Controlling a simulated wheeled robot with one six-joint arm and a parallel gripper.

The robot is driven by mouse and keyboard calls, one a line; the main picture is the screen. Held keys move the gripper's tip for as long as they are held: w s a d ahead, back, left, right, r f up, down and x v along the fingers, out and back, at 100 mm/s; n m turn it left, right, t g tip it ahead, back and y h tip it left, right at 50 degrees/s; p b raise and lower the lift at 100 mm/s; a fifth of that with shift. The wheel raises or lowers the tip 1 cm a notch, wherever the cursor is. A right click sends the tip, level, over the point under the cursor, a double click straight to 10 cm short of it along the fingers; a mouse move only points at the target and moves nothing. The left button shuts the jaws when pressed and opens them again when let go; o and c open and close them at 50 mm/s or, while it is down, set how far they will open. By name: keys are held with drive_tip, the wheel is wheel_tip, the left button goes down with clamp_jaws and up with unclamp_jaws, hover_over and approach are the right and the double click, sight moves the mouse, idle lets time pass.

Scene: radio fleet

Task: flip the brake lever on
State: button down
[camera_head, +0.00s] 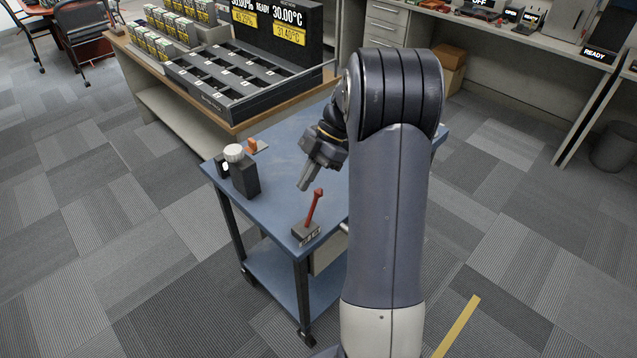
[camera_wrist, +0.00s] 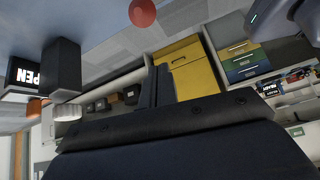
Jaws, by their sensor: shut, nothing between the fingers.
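The brake lever (camera_head: 314,207) is a red stick with a red knob on a small dark base (camera_head: 306,233). It stands at the near corner of the blue cart top and leans a little to the right in the head view. In the wrist view a red ball (camera_wrist: 142,12), likely its knob, shows at the top edge; the rest of the lever is out of that view. My gripper (camera_head: 303,186) is above the cart, just up and left of the knob, with a small apparent gap. Its fingers (camera_wrist: 160,88) are together and hold nothing.
A black block with a white knob (camera_head: 234,153) stands at the cart's left edge, with an orange piece (camera_head: 252,146) behind it. A bench (camera_head: 228,125) with a slotted black rack (camera_head: 225,85) stands behind the cart. The cart's middle (camera_head: 285,150) is clear.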

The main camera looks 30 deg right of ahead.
drive_tip(key=w+d+r, duration=0.2)
drive_tip(key=d+r, duration=0.3)
drive_tip(key=d, duration=0.2)
drive_tip(key=shift+d+b, duration=0.25)
drive_tip(key=shift+b, duration=0.05)
drive_tip(key=shift+a+f, duration=0.1)
drive_tip(key=s+a+f+h+p, duration=0.1)
drive_tip(key=s+a+f+p, duration=0.1)
drive_tip(key=a, duration=0.4)
drive_tip(key=s+a+f+h+p, duration=0.1)
drive_tip(key=s+a+f+p, duration=0.1)
drive_tip(key=a+f, duration=0.3)
drive_tip(key=shift+a+f+t+p, duration=0.2)
drive_tip(key=shift+a+t+p, duration=0.2)
drive_tip(key=shift+p, duration=0.2)
drive_tip(key=shift+h, duration=0.3)
drive_tip(key=shift+d, duration=0.1)
